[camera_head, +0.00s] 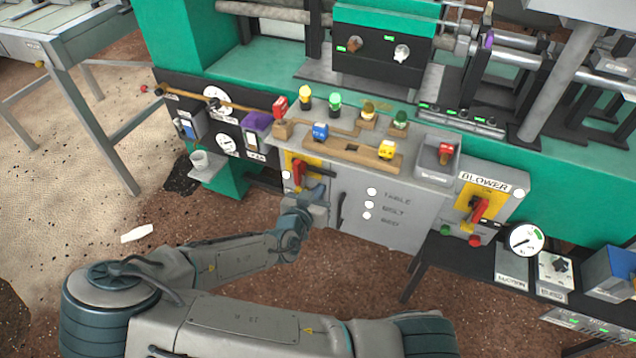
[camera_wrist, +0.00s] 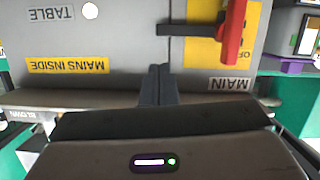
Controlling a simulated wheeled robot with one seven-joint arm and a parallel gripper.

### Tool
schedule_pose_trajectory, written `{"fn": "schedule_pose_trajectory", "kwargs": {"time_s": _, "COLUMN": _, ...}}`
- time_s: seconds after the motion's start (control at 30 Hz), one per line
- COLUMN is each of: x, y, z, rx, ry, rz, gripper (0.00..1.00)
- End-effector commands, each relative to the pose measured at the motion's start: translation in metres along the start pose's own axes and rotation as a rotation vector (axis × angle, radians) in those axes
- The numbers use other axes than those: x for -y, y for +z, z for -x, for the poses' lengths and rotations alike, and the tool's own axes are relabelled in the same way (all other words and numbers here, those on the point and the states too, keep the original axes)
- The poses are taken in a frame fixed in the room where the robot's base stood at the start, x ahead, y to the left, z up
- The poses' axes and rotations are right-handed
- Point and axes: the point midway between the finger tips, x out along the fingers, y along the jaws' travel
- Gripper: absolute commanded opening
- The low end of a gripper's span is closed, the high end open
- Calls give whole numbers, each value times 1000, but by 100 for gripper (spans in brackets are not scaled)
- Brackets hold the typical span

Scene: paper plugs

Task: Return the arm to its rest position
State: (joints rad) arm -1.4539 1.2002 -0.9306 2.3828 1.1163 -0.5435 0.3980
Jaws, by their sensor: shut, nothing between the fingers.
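My arm reaches in from the bottom of the head view, and my gripper (camera_head: 318,192) is in front of the grey cabinet (camera_head: 375,205), near its red main switch handle (camera_head: 299,172). In the wrist view the fingers (camera_wrist: 159,85) are together and empty, pointing at the cabinet front. The red handle (camera_wrist: 232,32) on its yellow plate (camera_wrist: 200,55) is up and to the right of the fingertips there. I cannot tell whether the fingertips touch the cabinet.
Several coloured plugs stand on the cabinet top, with a yellow one (camera_head: 387,150) near its front. The blower box (camera_head: 489,189) is to the right. Open brown floor (camera_head: 350,265) lies below the cabinet.

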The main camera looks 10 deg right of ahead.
Motion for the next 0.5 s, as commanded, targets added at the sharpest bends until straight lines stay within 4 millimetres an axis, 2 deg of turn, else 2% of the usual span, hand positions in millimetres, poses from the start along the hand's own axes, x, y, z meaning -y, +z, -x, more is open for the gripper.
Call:
{"fn": "schedule_pose_trajectory", "kwargs": {"time_s": 0.3, "x": 0, "y": 2, "z": 10, "rx": 20, "ry": 3, "rz": -1, "gripper": 0}}
{"fn": "schedule_pose_trajectory", "kwargs": {"time_s": 0.5, "x": -12, "y": 20, "z": 10, "rx": 236, "ry": 40, "rz": -15, "gripper": 0}}
